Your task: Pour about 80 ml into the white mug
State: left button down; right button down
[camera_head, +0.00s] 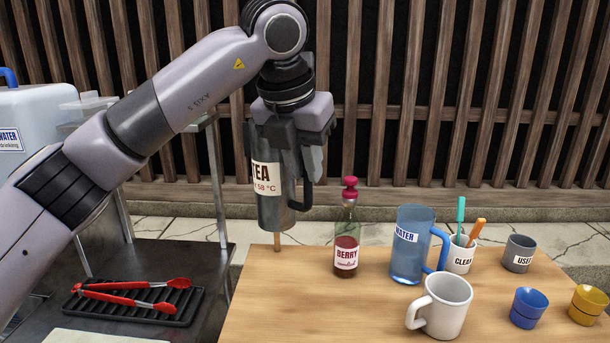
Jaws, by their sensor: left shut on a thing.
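The white mug (446,312) stands upright on the wooden table near its front, with its handle to the left. Its inside looks pale, and I cannot tell whether it holds liquid. My left gripper (290,140) is shut on a grey metal jug (272,207) labelled TEA and 58 °C. The jug is about upright, at the table's back left, to the left of and behind the mug. The gripper hides its top. A short tan strip (277,242) shows just under the jug; I cannot tell what it is. My right gripper is not in view.
A berry bottle (346,245) and a blue water jug (409,250) stand between the tea jug and mug. A clean-spoon cup (461,258), a grey USED cup (518,254), a blue cup (528,308) and a yellow cup (588,305) stand right. Red tongs (130,297) lie left. The table's front left is clear.

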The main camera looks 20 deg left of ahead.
aim_at(444, 306)
jog(key=k+l, duration=0.2)
jog(key=k, duration=0.3)
jog(key=k+l, duration=0.25)
jog(key=k, duration=0.2)
